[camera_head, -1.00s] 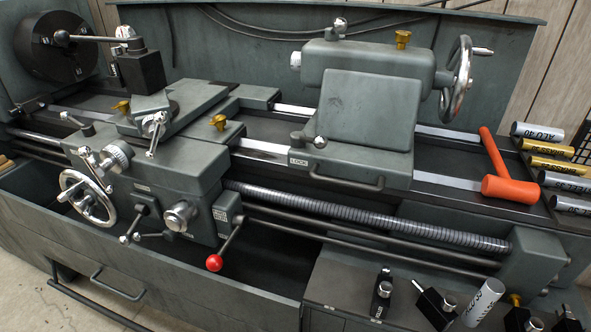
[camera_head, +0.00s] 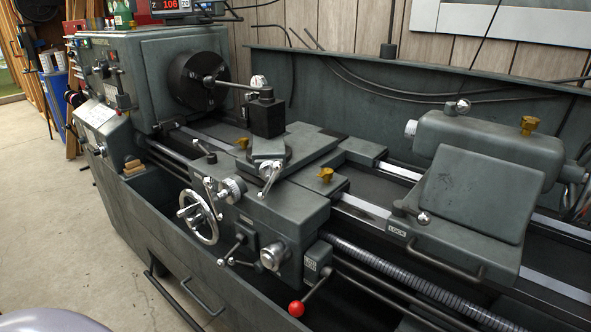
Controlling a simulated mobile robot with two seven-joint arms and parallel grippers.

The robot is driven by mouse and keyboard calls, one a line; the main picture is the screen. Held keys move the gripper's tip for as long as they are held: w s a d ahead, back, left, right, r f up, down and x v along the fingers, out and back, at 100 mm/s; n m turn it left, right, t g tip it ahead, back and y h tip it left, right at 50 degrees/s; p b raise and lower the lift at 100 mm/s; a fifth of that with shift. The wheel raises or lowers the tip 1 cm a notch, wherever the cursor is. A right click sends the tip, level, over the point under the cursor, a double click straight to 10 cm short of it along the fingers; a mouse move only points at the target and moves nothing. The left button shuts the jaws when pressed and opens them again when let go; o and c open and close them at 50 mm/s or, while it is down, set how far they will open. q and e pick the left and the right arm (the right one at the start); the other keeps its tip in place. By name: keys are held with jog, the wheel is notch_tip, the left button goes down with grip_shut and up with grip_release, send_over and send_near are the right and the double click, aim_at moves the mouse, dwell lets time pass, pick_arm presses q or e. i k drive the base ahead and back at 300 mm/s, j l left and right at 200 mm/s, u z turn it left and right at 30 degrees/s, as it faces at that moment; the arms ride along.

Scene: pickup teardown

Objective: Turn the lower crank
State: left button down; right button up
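The lathe carriage (camera_head: 275,208) stands mid-view with several handles on its front. A crank with a ball-ended handle (camera_head: 213,194) sits on the upper front. Another crank with a silver handle (camera_head: 268,181) is on the slide above and to its right. Below is a silver handwheel (camera_head: 199,217) with a grip. A small dark lever (camera_head: 232,252) with a ball end is lower, beside a silver knob (camera_head: 273,254). A red-ball lever (camera_head: 296,308) hangs at the lower right. Which one is the lower crank is not clear. Neither gripper is in view.
The headstock with its chuck (camera_head: 198,77) is at the upper left. The tailstock (camera_head: 468,187) stands at the right. The chip tray (camera_head: 150,210) with a front handle (camera_head: 203,298) runs below the carriage. The floor (camera_head: 45,210) at left is open.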

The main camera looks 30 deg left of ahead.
aim_at(230, 192)
jog(key=u, duration=1.55)
